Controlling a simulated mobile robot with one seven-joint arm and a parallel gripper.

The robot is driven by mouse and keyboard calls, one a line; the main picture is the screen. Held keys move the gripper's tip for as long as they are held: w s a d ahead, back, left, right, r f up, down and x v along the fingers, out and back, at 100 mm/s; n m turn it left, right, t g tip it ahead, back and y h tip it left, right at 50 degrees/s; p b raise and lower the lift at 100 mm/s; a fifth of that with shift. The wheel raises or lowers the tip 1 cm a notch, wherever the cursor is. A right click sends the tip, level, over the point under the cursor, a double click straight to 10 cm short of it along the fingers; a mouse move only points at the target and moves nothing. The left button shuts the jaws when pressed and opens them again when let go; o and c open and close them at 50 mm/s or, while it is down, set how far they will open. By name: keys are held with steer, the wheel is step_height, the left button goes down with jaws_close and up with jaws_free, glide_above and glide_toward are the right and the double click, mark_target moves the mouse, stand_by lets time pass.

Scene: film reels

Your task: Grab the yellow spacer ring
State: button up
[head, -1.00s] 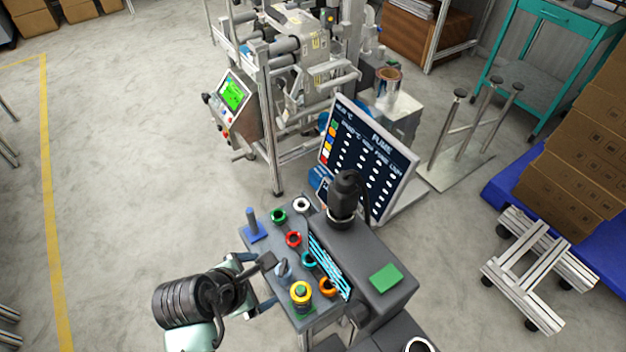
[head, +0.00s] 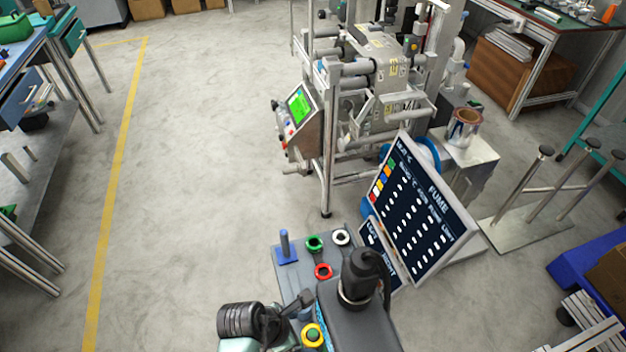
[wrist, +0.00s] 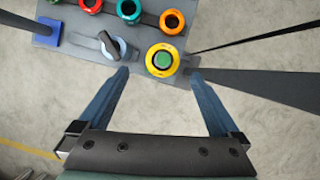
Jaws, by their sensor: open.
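The yellow spacer ring (wrist: 150,67) sits around a green post (wrist: 163,60) at the near edge of the grey bench, and also shows at the bottom of the head view (head: 304,338). My gripper (wrist: 158,76) is open and empty. In the wrist view its two blue fingers point toward the ring, one tip to each side, and the ring lies between and just past the tips. I cannot tell the height gap between the fingers and the ring. In the head view the fingers are mostly hidden or cut off.
Red (head: 323,271), green (head: 314,244) and white (head: 342,237) rings stand on the bench, with teal (wrist: 128,8) and orange (wrist: 172,20) ones near the yellow. A grey knob (wrist: 116,45) is close left of the ring. A blue stand with a post (head: 286,250) is at the far left.

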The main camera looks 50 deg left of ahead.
mark_target(310, 335)
steer(key=x, duration=0.2)
steer(key=b+x, duration=0.1)
steer(key=x, duration=0.1)
steer(key=shift+w+d+f, duration=0.25)
steer(key=c, duration=1.4)
steer(key=shift+c, duration=0.4)
steer(key=shift+r, duration=0.2)
